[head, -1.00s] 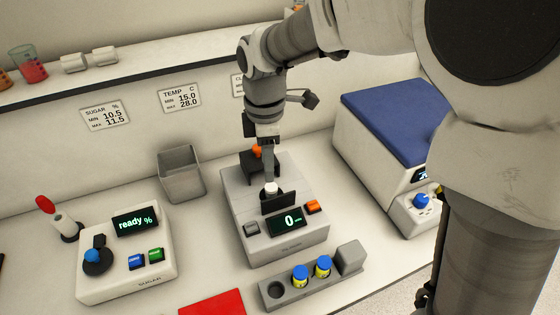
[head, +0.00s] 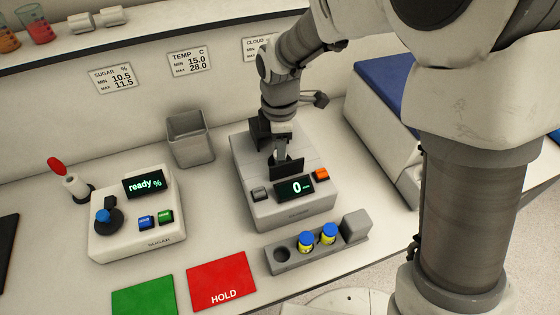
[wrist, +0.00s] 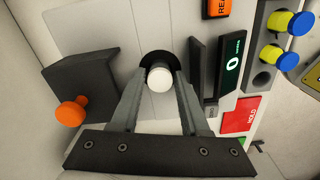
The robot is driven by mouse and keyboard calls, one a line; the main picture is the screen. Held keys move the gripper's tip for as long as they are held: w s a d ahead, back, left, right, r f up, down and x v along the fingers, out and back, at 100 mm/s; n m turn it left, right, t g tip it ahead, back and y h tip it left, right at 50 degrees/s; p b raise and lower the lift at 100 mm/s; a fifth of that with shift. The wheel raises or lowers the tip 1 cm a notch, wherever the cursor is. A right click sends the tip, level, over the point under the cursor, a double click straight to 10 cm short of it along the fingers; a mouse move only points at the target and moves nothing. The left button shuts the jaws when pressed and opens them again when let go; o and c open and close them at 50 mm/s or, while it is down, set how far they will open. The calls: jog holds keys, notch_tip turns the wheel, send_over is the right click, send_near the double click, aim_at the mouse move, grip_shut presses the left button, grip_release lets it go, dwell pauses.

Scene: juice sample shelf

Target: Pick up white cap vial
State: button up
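The white cap vial (wrist: 159,78) shows in the wrist view as a round white cap over the dark round well of the grey meter (wrist: 100,28). The vial's body is hidden below the cap. My gripper (wrist: 160,70) points down at it, with one finger on each side of the cap. The fingers look open, with narrow gaps beside the cap. In the head view, my gripper (head: 280,158) is low over the meter (head: 262,212), behind its dark upright plate, and the white cap is hidden.
A dark bracket with an orange knob (wrist: 71,112) stands close beside my gripper. A grey rack (head: 272,262) in front holds two blue-capped vials (head: 317,238) and has an empty hole. Red (head: 222,284) and green mats (head: 145,298) lie to its left. A grey bin (head: 190,140) stands behind.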

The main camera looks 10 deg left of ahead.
grip_shut()
jog(key=shift+r, duration=0.15)
